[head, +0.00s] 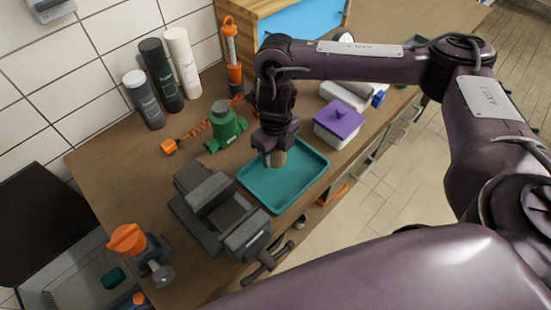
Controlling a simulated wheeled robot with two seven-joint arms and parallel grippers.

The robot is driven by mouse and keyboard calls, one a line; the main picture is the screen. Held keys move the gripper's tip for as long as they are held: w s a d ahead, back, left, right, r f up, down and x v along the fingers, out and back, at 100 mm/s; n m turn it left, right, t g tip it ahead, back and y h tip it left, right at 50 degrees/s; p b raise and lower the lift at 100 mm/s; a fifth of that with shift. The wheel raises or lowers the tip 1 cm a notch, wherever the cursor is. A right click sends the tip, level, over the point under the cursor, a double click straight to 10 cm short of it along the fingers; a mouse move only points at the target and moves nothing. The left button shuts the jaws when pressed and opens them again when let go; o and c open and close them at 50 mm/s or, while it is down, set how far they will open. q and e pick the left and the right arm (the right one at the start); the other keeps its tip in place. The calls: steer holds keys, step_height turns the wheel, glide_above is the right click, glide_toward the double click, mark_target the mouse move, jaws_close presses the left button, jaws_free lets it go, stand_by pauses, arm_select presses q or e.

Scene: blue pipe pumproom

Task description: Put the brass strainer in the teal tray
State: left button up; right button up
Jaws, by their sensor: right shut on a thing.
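The teal tray (288,187) lies on the wooden bench, right of the grey vise. My right gripper (275,157) points down over the tray's upper left part. It is shut on the brass strainer (278,158), a small ribbed yellowish piece partly hidden by the fingers. The strainer's lower end is over the tray; I cannot tell if it touches the tray floor. My left gripper is not in view.
A grey vise (222,215) stands close left of the tray. A green pump-like fitting (225,127) and a white box with a purple lid (338,123) are behind it. Bottles (163,75) stand by the wall. An orange-handled valve (138,248) is front left.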

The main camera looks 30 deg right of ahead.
mark_target(276, 160)
step_height(276, 160, down, 2)
steer(key=shift+f+p, duration=0.2)
steer(key=shift+p, duration=0.2)
steer(key=shift+f, duration=0.3)
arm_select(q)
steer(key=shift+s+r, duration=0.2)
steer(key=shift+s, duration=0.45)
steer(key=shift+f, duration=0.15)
arm_select(e)
steer(key=shift+f, duration=0.1)
steer(key=o, duration=1)
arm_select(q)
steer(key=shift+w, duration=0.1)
arm_select(e)
steer(key=shift+o, duration=0.2)
